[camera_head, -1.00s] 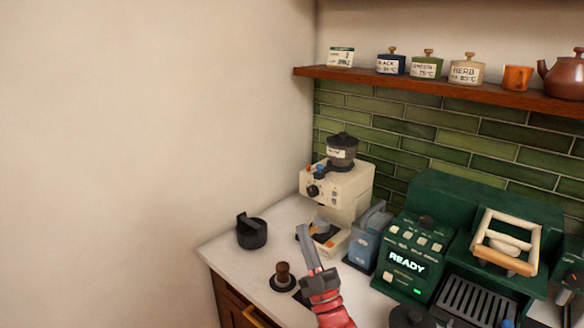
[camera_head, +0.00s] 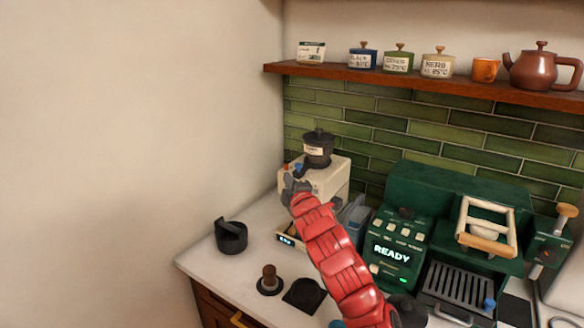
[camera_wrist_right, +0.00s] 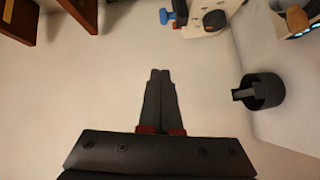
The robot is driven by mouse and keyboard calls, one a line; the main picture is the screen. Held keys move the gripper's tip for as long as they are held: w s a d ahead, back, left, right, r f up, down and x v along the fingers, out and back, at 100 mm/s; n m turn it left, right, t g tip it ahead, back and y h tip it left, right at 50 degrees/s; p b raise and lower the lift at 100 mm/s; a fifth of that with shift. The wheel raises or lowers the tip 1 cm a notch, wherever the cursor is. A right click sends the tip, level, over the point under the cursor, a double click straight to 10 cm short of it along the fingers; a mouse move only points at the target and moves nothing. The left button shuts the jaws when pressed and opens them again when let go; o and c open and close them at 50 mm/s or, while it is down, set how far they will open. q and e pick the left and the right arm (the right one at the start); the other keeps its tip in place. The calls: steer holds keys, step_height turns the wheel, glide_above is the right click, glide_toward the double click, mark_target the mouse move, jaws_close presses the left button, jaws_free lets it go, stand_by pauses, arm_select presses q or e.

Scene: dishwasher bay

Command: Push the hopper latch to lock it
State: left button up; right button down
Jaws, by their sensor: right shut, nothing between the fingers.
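The cream grinder (camera_head: 330,180) stands at the back corner of the counter with a dark, labelled hopper (camera_head: 318,150) on top. A small blue lever (camera_head: 298,169) shows just below the hopper; I cannot tell whether it is the latch. A blue knob also sticks out from the grinder in the right wrist view (camera_wrist_right: 166,16). My right gripper (camera_head: 291,186) is in front of the grinder's upper front and covers part of it. In the right wrist view its fingers (camera_wrist_right: 160,73) are shut and empty, apart from the blue knob. My left gripper is not in view.
A black container (camera_head: 231,237) stands on the counter at left, with a wooden-handled tamper (camera_head: 269,280) nearer. A green machine (camera_head: 400,245) reading READY is at right. A wooden shelf (camera_head: 420,82) with jars and a teapot (camera_head: 542,68) runs above.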

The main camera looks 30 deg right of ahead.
steer(key=w+d+f+p, duration=0.1)
steer(key=w+d+p, duration=0.4)
steer(key=w+d, duration=0.1)
steer(key=shift+w, duration=0.25)
stand_by(0.3)
